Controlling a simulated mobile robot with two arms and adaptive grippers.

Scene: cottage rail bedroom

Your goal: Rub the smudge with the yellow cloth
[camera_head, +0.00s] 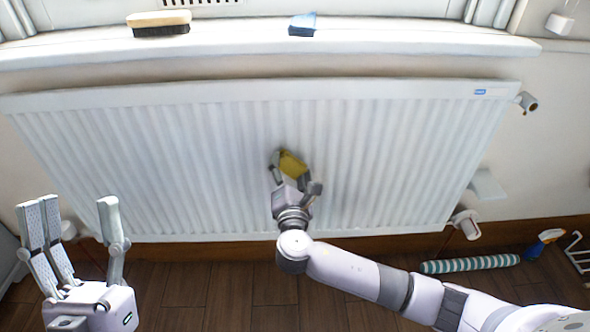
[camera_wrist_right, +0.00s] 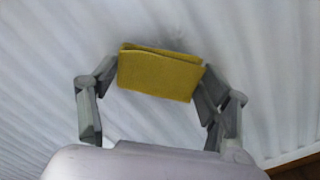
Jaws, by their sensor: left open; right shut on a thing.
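The yellow cloth (camera_head: 292,163) is folded and held at the front of the white radiator (camera_head: 180,150). My right gripper (camera_head: 295,170) is shut on it. In the right wrist view the yellow cloth (camera_wrist_right: 160,73) spans between the fingers and lies against or very close to the ribbed panel; I cannot tell if it touches. A dark grey smudge (camera_head: 282,158) shows faintly around the cloth, mostly hidden behind it and the gripper. My left gripper (camera_head: 82,225) is open and empty at the lower left, in front of the radiator.
A wooden brush (camera_head: 160,23) and a blue item (camera_head: 302,25) lie on the windowsill (camera_head: 400,42) above. Valves (camera_head: 466,224) stick out at the radiator's right end. A striped roll (camera_head: 470,264) and a blue-and-orange bottle (camera_head: 544,242) lie at the lower right.

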